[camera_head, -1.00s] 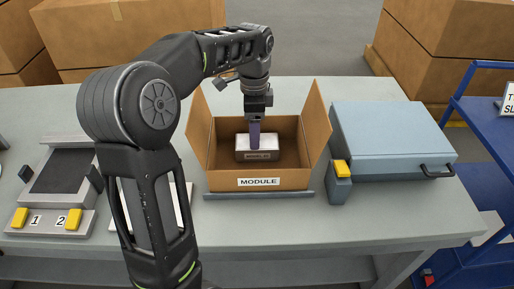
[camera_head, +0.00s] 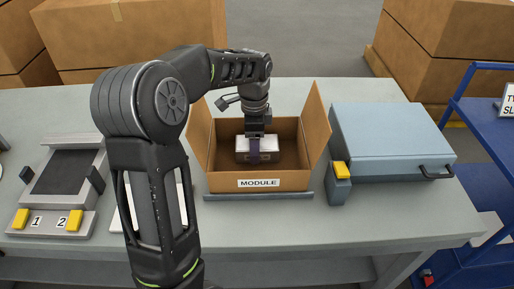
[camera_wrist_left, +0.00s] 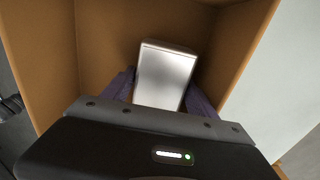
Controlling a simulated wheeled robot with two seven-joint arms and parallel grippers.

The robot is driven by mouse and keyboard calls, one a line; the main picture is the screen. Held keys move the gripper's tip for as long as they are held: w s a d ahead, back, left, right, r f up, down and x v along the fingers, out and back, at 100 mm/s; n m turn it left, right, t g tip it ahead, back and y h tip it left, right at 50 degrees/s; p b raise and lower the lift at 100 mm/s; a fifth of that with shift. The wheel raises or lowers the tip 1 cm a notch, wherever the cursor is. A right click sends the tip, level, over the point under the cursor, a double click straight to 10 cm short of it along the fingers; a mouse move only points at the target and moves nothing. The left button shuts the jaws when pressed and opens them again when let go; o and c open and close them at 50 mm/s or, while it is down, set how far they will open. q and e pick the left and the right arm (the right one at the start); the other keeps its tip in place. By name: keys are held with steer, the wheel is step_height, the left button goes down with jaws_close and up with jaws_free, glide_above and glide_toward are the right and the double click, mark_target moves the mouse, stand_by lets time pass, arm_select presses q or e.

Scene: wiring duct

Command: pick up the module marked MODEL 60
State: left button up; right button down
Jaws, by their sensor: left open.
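The module (camera_head: 244,144) is a small block with a pale top, inside an open cardboard box (camera_head: 226,181) labelled MODULE. Its own marking is partly hidden by my finger in the head view. My left gripper (camera_head: 255,157) points down into the box, its purple fingers at the module. In the left wrist view, the module's silver top (camera_wrist_left: 166,72) lies between the two spread fingers (camera_wrist_left: 160,97), one on each side. The gripper is open, and I cannot tell whether either finger touches the module. My right gripper is not in view.
The box's side flaps stand up and out on both sides of my gripper. A blue-grey case (camera_head: 390,135) and a yellow-topped block (camera_head: 341,170) are right of the box. A device marked 1 and 2 (camera_head: 55,190) is at left. A blue cart (camera_head: 485,140) stands far right.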

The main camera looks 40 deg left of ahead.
arm_select(q)
steer(key=shift+c, duration=0.2)
jaws_close()
stand_by(0.7)
